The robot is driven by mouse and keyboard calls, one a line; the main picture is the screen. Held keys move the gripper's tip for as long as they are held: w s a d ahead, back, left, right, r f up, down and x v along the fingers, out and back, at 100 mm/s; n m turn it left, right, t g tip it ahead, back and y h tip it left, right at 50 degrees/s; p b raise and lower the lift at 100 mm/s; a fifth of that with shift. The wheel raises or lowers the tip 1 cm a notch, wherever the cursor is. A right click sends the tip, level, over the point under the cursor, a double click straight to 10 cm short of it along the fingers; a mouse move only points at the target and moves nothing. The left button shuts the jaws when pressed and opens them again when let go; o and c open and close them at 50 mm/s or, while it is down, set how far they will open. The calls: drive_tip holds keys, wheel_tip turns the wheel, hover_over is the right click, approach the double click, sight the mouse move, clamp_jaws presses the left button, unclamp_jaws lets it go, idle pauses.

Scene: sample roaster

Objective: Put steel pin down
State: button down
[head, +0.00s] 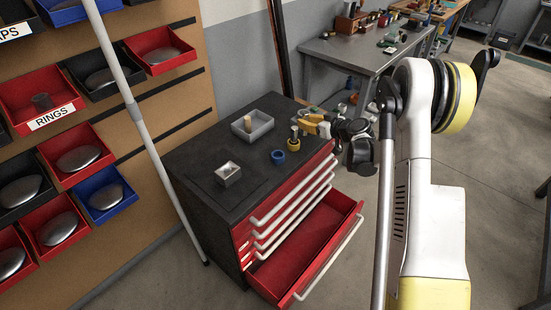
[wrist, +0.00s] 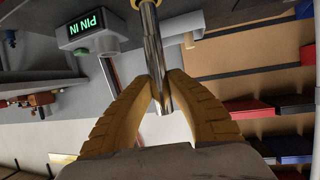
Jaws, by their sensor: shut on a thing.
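My gripper (wrist: 160,90) has its two yellow fingers closed on the shiny steel pin (wrist: 153,50) in the wrist view. A yellow collar (wrist: 147,3) shows around the pin's far end, partly cut off by the frame edge. In the head view my gripper (head: 303,124) reaches in from the right, above the right side of the cabinet top. The pin is small there, roughly upright at the fingertips, with a yellow ring (head: 293,146) at its lower end. I cannot tell whether that ring touches the cabinet top.
The red cabinet's dark top (head: 200,150) carries a grey tray (head: 265,132) with a wooden peg, a blue ring (head: 278,157) and a small metallic box (head: 228,174). Its lower drawer (head: 300,240) stands open. A lit PIN IN sign (wrist: 92,28) appears upside down in the wrist view.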

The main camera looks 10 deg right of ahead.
drive_tip(key=a+f+b, duration=0.2)
drive_tip(key=a+f, duration=0.1)
drive_tip(key=a+f+b, duration=0.2)
drive_tip(key=a+f, duration=0.2)
drive_tip(key=a+f+b, duration=0.2)
drive_tip(key=a+f, duration=0.1)
drive_tip(key=shift+s+a+f, duration=0.15)
drive_tip(key=shift+s+f, duration=0.15)
drive_tip(key=shift+r, duration=0.15)
drive_tip(key=c, duration=1.4)
unclamp_jaws()
